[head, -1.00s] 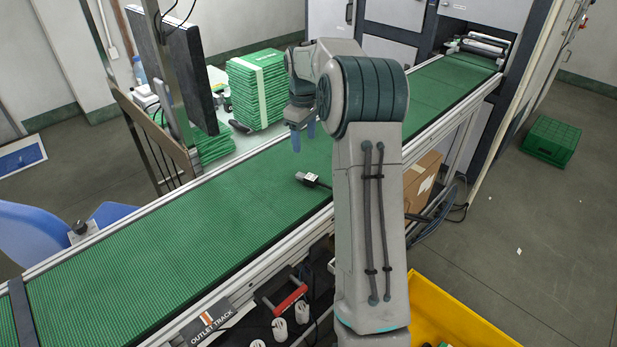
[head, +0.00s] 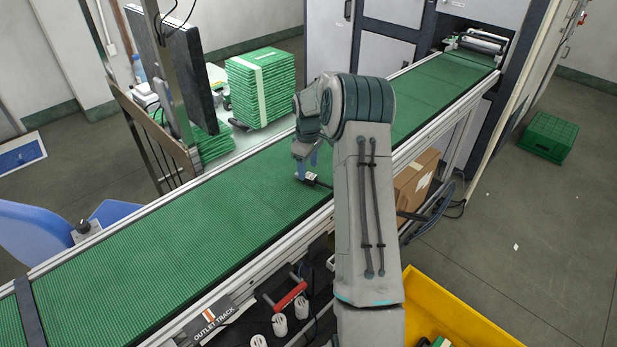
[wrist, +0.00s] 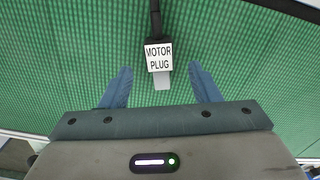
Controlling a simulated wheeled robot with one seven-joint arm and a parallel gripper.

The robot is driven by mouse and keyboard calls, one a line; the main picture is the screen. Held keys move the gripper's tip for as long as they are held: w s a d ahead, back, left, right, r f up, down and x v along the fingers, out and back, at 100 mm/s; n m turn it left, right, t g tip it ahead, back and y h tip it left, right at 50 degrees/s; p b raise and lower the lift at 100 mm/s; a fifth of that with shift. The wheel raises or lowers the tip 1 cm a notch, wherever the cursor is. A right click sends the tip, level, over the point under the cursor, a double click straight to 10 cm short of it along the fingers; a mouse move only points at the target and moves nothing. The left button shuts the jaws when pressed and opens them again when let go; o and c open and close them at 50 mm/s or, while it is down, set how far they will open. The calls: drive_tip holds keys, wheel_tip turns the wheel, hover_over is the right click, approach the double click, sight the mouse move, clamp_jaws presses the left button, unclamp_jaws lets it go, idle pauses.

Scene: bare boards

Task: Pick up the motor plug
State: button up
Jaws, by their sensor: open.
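The motor plug (wrist: 158,56) lies on the green conveyor belt. It is a small dark block with a white label reading "MOTOR PLUG", a grey tip pointing toward my gripper and a dark cable leading away. My gripper (wrist: 159,80) is open, its two blue fingers apart on either side of the grey tip, with the labelled body just beyond the fingertips. In the head view my gripper (head: 307,166) is low over the belt at the motor plug (head: 308,178), partly covering it. I cannot tell whether the fingers touch the belt.
The conveyor belt (head: 150,240) runs diagonally, clear on its left stretch, with metal side rails. Stacked green items (head: 262,88) stand behind it. A yellow bin (head: 450,310) and a cardboard box (head: 415,180) are on the near side. A green crate (head: 549,137) sits on the floor at right.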

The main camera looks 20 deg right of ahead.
sight(308, 175)
drive_tip(key=shift+f+p, duration=0.3)
drive_tip(key=shift+f, duration=1.35)
drive_tip(key=c, duration=1.2)
drive_tip(key=shift+o, duration=0.2)
drive_tip(key=shift+r, duration=0.1)
drive_tip(key=shift+r, duration=0.5)
wheel_tip(308, 175, up, 3)
drive_tip(key=shift+f+b, duration=0.15)
drive_tip(key=shift+b, duration=0.7)
drive_tip(key=s+d+r+b, duration=0.2)
drive_tip(key=s+d+r, duration=0.5)
drive_tip(key=d, duration=0.2)
drive_tip(key=shift+d, duration=0.15)
drive_tip(key=shift+s, duration=0.1)
